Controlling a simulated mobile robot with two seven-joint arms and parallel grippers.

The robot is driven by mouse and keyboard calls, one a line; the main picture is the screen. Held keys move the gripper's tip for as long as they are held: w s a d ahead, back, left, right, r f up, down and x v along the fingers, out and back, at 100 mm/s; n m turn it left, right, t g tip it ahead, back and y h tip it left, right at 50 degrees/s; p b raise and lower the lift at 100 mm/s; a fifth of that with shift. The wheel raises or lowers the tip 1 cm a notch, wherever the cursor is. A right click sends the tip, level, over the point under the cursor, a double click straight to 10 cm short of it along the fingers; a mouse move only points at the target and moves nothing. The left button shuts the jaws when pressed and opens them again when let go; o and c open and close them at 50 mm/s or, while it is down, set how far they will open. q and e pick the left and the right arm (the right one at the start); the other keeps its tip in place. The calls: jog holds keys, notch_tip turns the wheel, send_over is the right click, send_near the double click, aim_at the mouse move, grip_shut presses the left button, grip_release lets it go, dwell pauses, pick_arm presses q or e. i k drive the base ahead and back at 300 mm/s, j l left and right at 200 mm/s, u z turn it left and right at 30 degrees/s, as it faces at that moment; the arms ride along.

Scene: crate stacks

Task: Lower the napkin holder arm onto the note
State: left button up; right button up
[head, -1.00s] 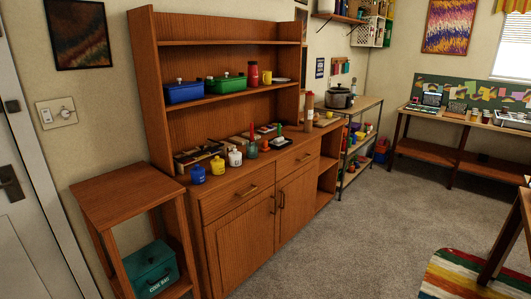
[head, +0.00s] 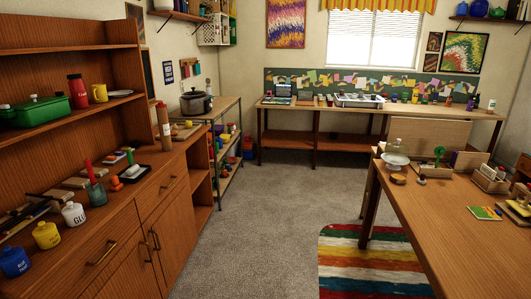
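Neither of my grippers is in view. I cannot pick out the napkin holder or its arm for certain at this size. A small brown item with yellow on it (head: 517,207) lies at the right edge of the wooden table (head: 440,235) and is partly cut off by the frame. A flat green and yellow booklet or card (head: 485,213) lies to its left. I cannot tell whether either one is the note.
The wooden table also bears a white dish (head: 395,160), a green-handled item (head: 438,156) and a wooden box with papers (head: 491,178). A hutch cabinet (head: 125,235) stands at left. A striped rug (head: 350,262) lies before the table. Carpet between (head: 255,215) is clear.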

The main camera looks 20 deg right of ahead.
aim_at(440, 150)
jog(key=i+z, duration=1.05)
jog(key=i+j+z, duration=0.3)
jog(key=i+z, duration=0.15)
jog(key=i+j+z, duration=0.4)
jog(key=i+j, duration=0.05)
